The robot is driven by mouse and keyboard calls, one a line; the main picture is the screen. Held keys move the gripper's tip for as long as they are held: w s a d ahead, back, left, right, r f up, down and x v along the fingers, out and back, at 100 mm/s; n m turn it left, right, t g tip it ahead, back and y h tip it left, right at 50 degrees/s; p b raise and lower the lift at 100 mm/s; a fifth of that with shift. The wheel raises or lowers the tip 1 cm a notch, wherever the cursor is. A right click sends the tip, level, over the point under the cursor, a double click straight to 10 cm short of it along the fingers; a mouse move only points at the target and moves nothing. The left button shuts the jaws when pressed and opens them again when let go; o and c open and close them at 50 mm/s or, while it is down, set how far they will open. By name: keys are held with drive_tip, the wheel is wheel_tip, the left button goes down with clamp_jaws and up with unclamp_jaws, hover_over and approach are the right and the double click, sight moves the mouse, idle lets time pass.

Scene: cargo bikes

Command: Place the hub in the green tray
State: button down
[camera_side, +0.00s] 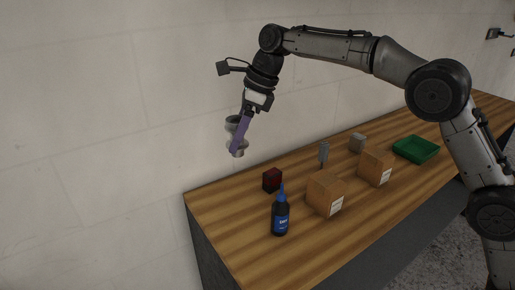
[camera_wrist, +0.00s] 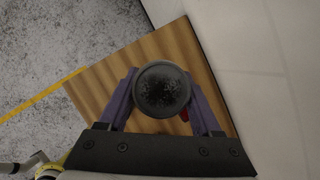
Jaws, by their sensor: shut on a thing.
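The hub is a grey, round metal part with wider ends (camera_side: 232,121). My gripper (camera_side: 237,146), with purple fingers, is shut on it above the far left end of the bench. In the wrist view the hub's round dark end (camera_wrist: 161,89) fills the space between the two fingers and faces the camera. The finger in the side view hides the hub's middle. The green tray (camera_side: 411,156) lies on the bench at the right, well away from the hub. It looks empty from here.
On the wooden bench (camera_side: 232,197), between hub and tray, stand a dark bottle with a blue label (camera_side: 280,218), a dark red box (camera_side: 272,180), two cardboard boxes (camera_side: 325,194) (camera_side: 375,168), an upright grey piece (camera_side: 323,154) and a grey block (camera_side: 357,142). A wall runs behind.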

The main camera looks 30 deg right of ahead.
drive_tip(key=shift+w+r, duration=0.1)
drive_tip(key=shift+r, duration=0.3)
drive_tip(key=shift+w+f, duration=0.15)
drive_tip(key=shift+f, duration=0.1)
drive_tip(key=shift+w+d+f+m, duration=0.15)
drive_tip(key=shift+d+f+m, duration=0.45)
drive_tip(key=shift+d+f, duration=0.35)
drive_tip(key=s+d+f+m+t+h, duration=0.15)
drive_tip(key=d+m, duration=0.25)
drive_tip(key=d, duration=1)
drive_tip(key=s+d+f+m+h, duration=0.1)
drive_tip(key=s+d+m, duration=0.2)
drive_tip(key=d, duration=1.1)
drive_tip(key=s+d+m+h, duration=0.3)
drive_tip(key=s+d+m, duration=0.5)
drive_tip(key=s+d, duration=1.4)
drive_tip(key=w+d+f, duration=0.3)
drive_tip(key=d, duration=0.1)
drive_tip(key=w+d+f, duration=0.3)
drive_tip(key=w+d, duration=0.1)
drive_tip(key=w+d+f, duration=0.2)
drive_tip(key=w+d, duration=0.1)
drive_tip(key=d, duration=0.1)
drive_tip(key=shift+w+d+f, duration=0.2)
drive_tip(key=shift+d+f, duration=0.15)
drive_tip(key=shift+f, duration=0.05)
drive_tip(key=shift+w+d+f, duration=0.2)
drive_tip(key=shift+d+f, duration=0.05)
drive_tip(key=shift+f, duration=1.65)
